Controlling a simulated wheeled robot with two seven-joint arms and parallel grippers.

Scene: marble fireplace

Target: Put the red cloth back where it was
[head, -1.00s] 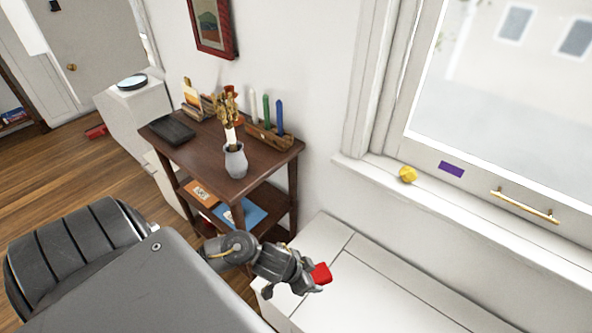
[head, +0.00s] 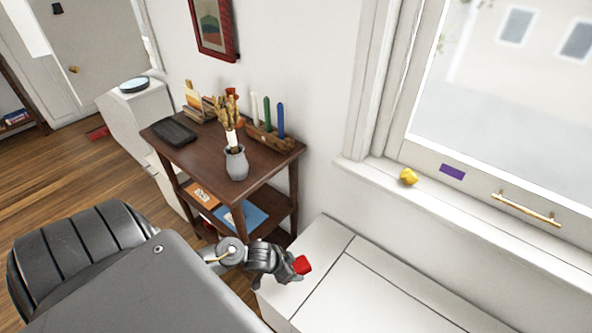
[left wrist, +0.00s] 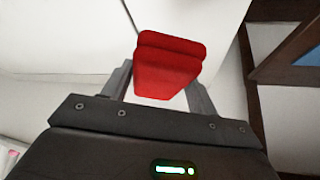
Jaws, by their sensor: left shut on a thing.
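The red cloth (head: 302,265) is a small folded block in the head view, held at the tips of my left gripper (head: 294,268). In the left wrist view the cloth (left wrist: 168,66) sits between the two fingers of my left gripper (left wrist: 160,85), which is shut on it. The gripper is over the left end of the white bench (head: 365,290) below the window. I cannot tell how high the cloth is above the bench. My right gripper is not in view.
A dark wooden side table (head: 200,152) stands left of the bench, with a grey vase (head: 236,163), a candle holder (head: 268,137) and a black box (head: 172,132). A yellow object (head: 408,177) lies on the windowsill (head: 450,212). The bench top right of the gripper is clear.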

